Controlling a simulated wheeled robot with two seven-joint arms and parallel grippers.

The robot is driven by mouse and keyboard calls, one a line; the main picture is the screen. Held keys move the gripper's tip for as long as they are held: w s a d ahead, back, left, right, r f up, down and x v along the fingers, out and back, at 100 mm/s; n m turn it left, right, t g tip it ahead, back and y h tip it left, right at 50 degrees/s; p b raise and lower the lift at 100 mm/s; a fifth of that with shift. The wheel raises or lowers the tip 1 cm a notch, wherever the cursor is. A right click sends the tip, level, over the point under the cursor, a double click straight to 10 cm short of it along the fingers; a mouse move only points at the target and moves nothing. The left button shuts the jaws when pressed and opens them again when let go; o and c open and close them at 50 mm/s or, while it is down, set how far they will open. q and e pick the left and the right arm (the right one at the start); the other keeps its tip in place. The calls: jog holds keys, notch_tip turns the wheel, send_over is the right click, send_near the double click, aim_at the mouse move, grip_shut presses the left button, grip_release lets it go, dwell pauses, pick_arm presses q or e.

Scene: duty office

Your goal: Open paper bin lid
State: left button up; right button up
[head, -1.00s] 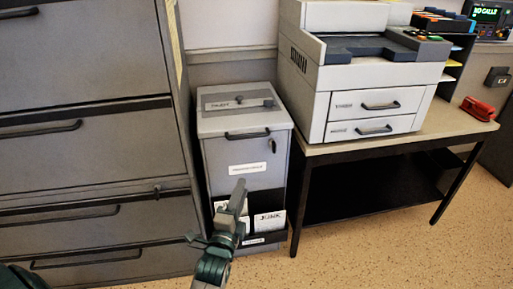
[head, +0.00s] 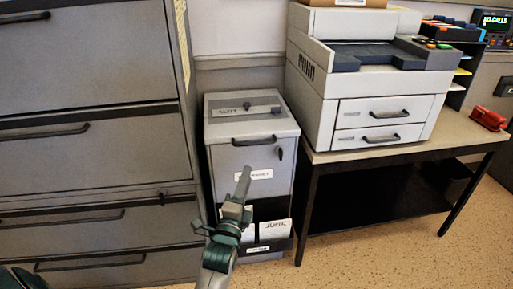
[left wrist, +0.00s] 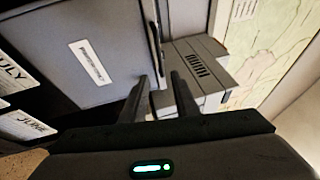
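The grey paper bin (head: 225,150) stands on the floor between the filing cabinet and the printer table. Its lid (head: 222,104) looks shut, with a dark handle (head: 253,140) across the upper front. In the left wrist view the bin front (left wrist: 95,55) fills the upper left, and the handle (left wrist: 155,42) runs just beyond the fingertips. My left gripper (head: 244,180) is in front of the bin, below the handle. In the left wrist view its two fingers (left wrist: 158,85) stand apart with nothing seen between them. My right gripper is not in view.
A tall grey filing cabinet (head: 90,155) stands close on the left. The printer (head: 375,85) sits on a dark-legged table (head: 440,145) on the right. Labelled papers (head: 277,238) sit in the bin's low front pocket. A key (head: 280,154) hangs on the bin front. Speckled floor (head: 350,262) is clear.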

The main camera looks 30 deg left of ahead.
pick_arm(q)
jog(key=x, duration=1.4)
jog(key=shift+s, duration=0.1)
grip_shut()
